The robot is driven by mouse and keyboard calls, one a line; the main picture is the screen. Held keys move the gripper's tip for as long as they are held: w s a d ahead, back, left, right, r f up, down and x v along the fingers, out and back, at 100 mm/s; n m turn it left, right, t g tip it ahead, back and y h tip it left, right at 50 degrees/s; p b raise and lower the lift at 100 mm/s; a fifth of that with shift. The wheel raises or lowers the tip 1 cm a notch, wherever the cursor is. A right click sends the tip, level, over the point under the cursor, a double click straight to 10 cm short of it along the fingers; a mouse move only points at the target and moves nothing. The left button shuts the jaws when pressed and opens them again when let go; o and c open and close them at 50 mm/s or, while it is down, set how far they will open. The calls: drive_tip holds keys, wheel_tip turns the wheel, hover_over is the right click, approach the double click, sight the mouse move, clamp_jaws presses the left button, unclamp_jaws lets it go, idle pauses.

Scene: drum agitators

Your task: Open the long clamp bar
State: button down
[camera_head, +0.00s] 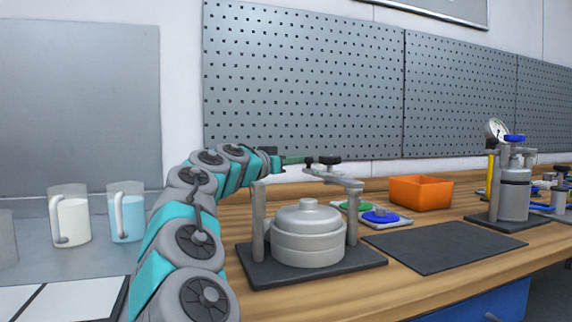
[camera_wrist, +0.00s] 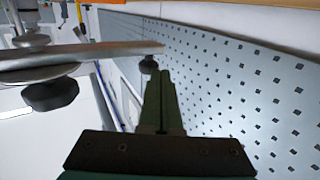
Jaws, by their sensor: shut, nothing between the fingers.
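The clamp stand has a dark base plate (camera_head: 255,270), a left post (camera_head: 258,225) and a right post (camera_head: 352,220) around a lidded grey pot (camera_head: 307,240). The grey clamp bar (camera_head: 340,180) runs from the top of the right post toward the back left, with a black knob (camera_head: 330,160) on it. Its near end is not over the left post in the picture. My gripper (camera_head: 304,160) is shut and empty, its fingertips beside the bar's free end. In the wrist view the bar (camera_wrist: 110,52) crosses beyond my shut fingers (camera_wrist: 160,80); I cannot tell whether they touch.
A dark mat (camera_head: 440,245) lies right of the stand. Behind are an orange bin (camera_head: 420,192) and green and blue discs on a plate (camera_head: 380,216). A gauge device (camera_head: 513,195) stands at right. Pegboard (camera_head: 300,80) is close behind my gripper.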

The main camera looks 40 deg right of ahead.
drive_tip(key=shift+d, duration=0.3)
drive_tip(key=s+a+b, duration=0.1)
drive_tip(key=a, duration=0.6)
drive_tip(key=shift+a, duration=0.4)
